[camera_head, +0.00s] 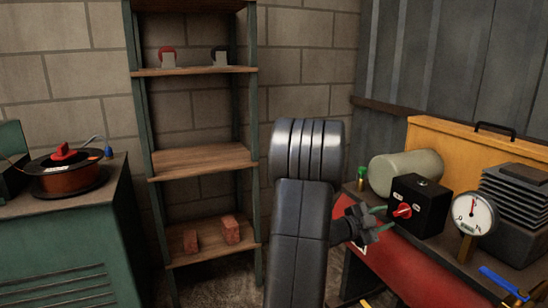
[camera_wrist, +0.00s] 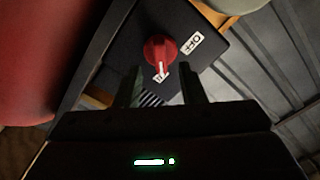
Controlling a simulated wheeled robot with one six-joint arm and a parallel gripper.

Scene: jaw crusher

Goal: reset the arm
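My arm rises in the lower middle of the head view, with my gripper (camera_head: 382,221) off to its right. The gripper points right toward a black switch box (camera_head: 424,214) with a red rotary knob (camera_head: 402,210). In the wrist view, the two dark fingers of my gripper (camera_wrist: 160,85) stand apart, with nothing visible between them. The red knob (camera_wrist: 159,51) shows just beyond the fingertips, on the dark face of the box. An "OFF" label (camera_wrist: 194,43) is beside the knob. Touch between fingers and knob cannot be told.
A pressure gauge (camera_head: 473,213), a grey-green tank (camera_head: 405,172) and a finned motor (camera_head: 515,205) are beside the box. A shelf rack (camera_head: 200,160) with bricks stands behind left. A green cabinet (camera_head: 60,235) holds a copper-coloured reel (camera_head: 68,178).

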